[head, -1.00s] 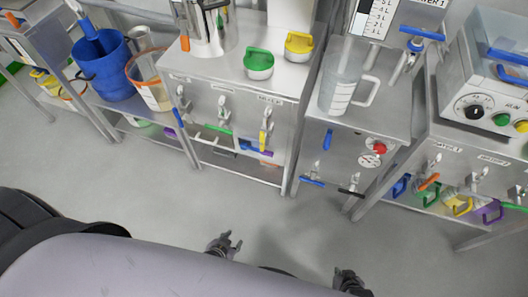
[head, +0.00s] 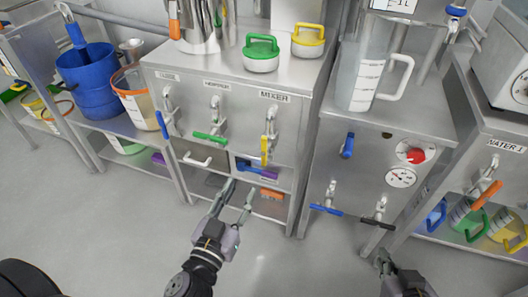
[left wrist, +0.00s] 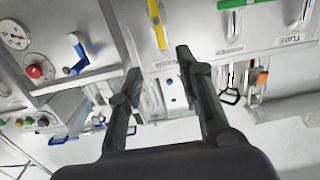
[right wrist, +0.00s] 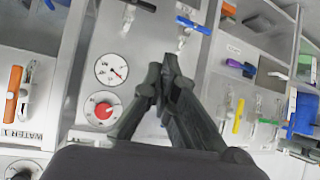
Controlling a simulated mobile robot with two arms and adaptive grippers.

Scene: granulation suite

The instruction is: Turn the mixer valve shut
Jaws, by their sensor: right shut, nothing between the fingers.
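The mixer valve (head: 270,122) is on the front of the left steel cabinet, under the MIXER label. Its yellow handle (head: 264,150) points straight down. The handle also shows at the top of the left wrist view (left wrist: 157,24) and in the right wrist view (right wrist: 238,115). My left gripper (head: 240,188) is open and empty, below and a little left of the yellow handle, not touching it. In the left wrist view its fingers (left wrist: 158,68) are apart. My right gripper (head: 385,260) is shut and empty, low in front of the right cabinet.
The hopper valve's green handle (head: 209,136) lies crosswise left of the yellow one. A blue-handled valve (head: 165,122) is farther left. The right cabinet carries blue (head: 326,210) and black (head: 378,223) handles, a red knob (head: 416,156) and a gauge (head: 400,177). Floor in front is clear.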

